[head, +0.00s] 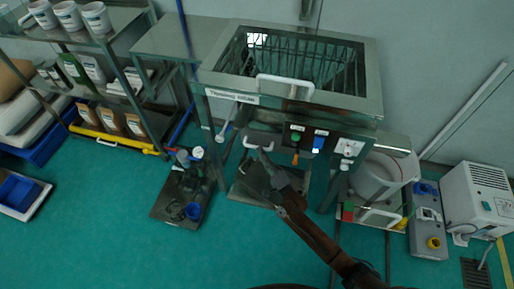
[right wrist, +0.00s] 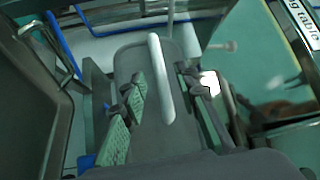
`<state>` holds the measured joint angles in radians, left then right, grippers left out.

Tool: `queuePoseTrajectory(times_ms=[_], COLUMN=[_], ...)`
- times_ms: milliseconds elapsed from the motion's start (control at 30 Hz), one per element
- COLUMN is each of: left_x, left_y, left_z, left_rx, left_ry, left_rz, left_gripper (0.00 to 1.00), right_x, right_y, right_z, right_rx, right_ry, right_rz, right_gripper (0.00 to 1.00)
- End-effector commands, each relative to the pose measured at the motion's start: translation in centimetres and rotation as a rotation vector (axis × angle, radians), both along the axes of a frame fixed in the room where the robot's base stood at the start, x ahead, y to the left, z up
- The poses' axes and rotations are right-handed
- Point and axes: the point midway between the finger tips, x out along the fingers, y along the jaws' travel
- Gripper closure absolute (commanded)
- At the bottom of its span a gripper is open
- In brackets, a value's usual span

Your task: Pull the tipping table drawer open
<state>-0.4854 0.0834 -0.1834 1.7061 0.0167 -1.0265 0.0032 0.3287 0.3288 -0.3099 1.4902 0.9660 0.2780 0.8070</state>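The tipping table (head: 360,100) is a steel frame with a labelled front and a mesh-lined top opening. One white handle (head: 285,82) is on its upper front edge, and a lower white handle (head: 260,141) sits below the front panel. My right gripper (head: 268,163) is just below and beside the lower handle. In the right wrist view, my right gripper (right wrist: 168,95) has its green-padded fingers apart, with a white bar handle (right wrist: 160,75) showing between them. Neither finger clearly touches the bar. The fingers and arm hide part of the drawer area. My left gripper is not in view.
Control buttons (head: 320,140) are on the front panel, right of the lower handle. A pump-like unit (head: 188,185) stands on the floor at left, near shelves (head: 105,55). A round container (head: 378,178) and a white machine (head: 480,195) are at right. The front floor is mostly clear.

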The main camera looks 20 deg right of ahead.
Motion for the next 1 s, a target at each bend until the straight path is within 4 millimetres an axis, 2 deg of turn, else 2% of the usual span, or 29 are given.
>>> queuePoseTrajectory(times_ms=[100,300,633,1000], left_x=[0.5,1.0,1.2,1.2], left_y=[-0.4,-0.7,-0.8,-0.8], left_z=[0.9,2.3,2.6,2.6], left_rx=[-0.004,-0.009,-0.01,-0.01], left_ry=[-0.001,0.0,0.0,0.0], left_rz=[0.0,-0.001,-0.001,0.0], left_gripper=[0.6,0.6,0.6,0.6], right_x=[1.8,3.7,4.0,4.0], right_y=[0.4,0.8,0.9,0.8], right_z=[0.0,0.3,0.5,0.5], right_rx=[0.0,-0.001,-0.002,-0.003], right_ry=[0.0,0.001,0.001,0.002], right_rz=[0.0,0.001,0.002,0.001], right_gripper=[0.72,0.72,0.72,0.97])
